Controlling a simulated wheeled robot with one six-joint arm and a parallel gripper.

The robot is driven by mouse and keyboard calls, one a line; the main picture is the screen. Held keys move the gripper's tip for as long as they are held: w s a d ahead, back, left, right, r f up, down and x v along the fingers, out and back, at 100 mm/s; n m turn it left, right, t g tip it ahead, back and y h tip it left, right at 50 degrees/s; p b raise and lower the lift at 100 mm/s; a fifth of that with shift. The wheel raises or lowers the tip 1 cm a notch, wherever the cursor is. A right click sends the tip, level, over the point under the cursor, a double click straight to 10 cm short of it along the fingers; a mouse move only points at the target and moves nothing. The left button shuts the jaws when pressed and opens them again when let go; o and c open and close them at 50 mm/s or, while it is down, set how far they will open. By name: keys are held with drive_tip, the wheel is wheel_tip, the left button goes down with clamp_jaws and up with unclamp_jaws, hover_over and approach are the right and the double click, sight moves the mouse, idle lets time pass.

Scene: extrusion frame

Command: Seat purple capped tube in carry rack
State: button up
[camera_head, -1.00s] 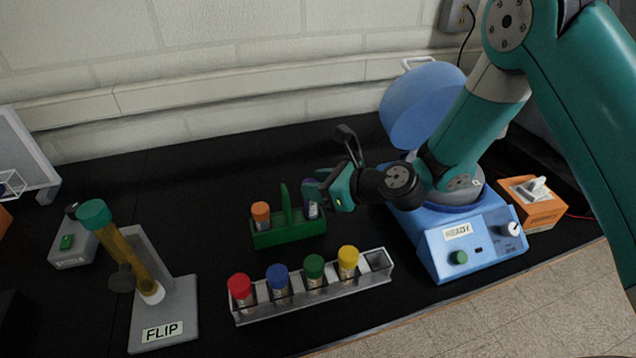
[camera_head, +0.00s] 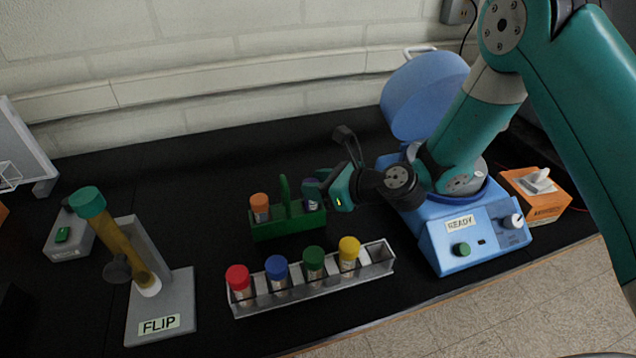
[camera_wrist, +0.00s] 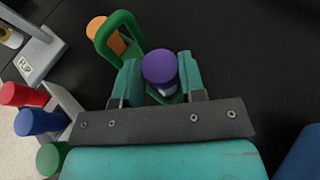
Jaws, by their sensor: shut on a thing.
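The purple capped tube (camera_wrist: 160,68) stands between the two fingers of my gripper (camera_wrist: 160,78) in the wrist view, its pale body partly hidden below the cap. My gripper (camera_head: 318,188) is shut on it at the right end of the green carry rack (camera_head: 290,228) in the head view. The tube looks upright, in line with the rack's right-hand place. I cannot tell how deep it sits, because the fingers hide much of it. An orange capped tube (camera_head: 260,206) stands at the rack's left end, across the handle (camera_head: 285,195).
A metal rack (camera_head: 300,295) in front holds red, blue, green and yellow capped tubes, with an empty place at its right end. A blue centrifuge (camera_head: 440,250) with its lid up stands right. The FLIP stand (camera_head: 180,290) holding a tube is left. Bare black bench lies behind.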

drive_tip(key=shift+f+b, duration=0.3)
drive_tip(key=shift+f, duration=0.3)
drive_tip(key=o, duration=1)
drive_tip(key=b+v, duration=0.4)
drive_tip(key=v, duration=1.3)
drive_tip(key=shift+s+d+r, duration=0.1)
drive_tip(key=shift+d, duration=0.05)
